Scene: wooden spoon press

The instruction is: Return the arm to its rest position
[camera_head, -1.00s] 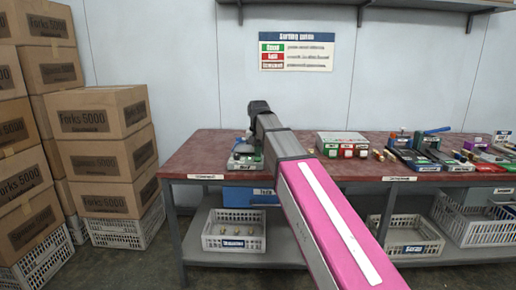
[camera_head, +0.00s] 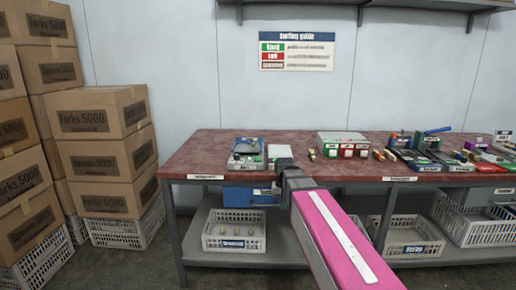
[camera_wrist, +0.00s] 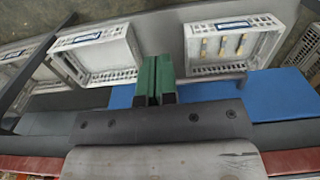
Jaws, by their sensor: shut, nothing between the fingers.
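My arm (camera_head: 335,240) is pink with a white stripe and reaches up from the bottom right in the head view. Its dark end is at the front edge of the red-topped workbench (camera_head: 200,158), and my fingers are hidden there. In the wrist view my gripper (camera_wrist: 153,92) shows its green fingers shut together with nothing between them. They point over the bench's lower shelf and its crates, with the red bench edge at the bottom of the picture.
A small press-like device (camera_head: 247,150) sits on the bench's left part. A box with coloured bins (camera_head: 343,145) and several tools stand to its right. Crates (camera_head: 233,230) are on the lower shelf. Stacked cartons (camera_head: 105,165) stand at the left.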

